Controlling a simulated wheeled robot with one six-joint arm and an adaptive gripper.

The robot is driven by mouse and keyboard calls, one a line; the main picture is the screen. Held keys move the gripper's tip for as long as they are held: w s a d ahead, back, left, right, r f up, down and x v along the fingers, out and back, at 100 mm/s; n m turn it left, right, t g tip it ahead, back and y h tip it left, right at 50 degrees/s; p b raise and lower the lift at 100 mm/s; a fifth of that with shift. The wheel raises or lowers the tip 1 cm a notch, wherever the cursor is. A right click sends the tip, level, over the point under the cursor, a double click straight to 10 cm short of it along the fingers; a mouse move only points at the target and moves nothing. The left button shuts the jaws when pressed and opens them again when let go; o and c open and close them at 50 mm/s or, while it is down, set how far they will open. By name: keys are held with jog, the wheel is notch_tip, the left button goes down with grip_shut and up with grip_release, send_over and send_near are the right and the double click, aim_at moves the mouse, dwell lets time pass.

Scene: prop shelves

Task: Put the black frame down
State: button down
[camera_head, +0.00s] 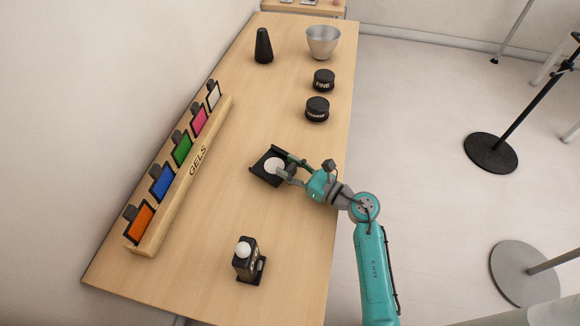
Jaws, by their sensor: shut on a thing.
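The black frame (262,169) is a flat, dark square piece with a round white area (273,165) in its middle. It is at the centre of the wooden table (225,221), to the right of the gel rack. My gripper (282,165) reaches in from the right and is shut on the right side of the frame. The gripper fingers hide part of that side. I cannot tell whether the frame touches the table or is a little above it.
A wooden rack labelled GELS (197,160) with several coloured gels runs along the left edge. A black device with a white knob (247,259) stands at the front. Two black round pieces (318,108), a black cone (263,46) and a metal bowl (322,42) stand farther back.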

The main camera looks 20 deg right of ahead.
jog(key=shift+f, duration=0.15)
jog(key=c, duration=0.6)
grip_release()
jog(key=shift+s+d, duration=0.15)
jog(key=shift+s, duration=0.1)
jog(key=v, duration=1.1)
jog(key=shift+s+d, duration=0.2)
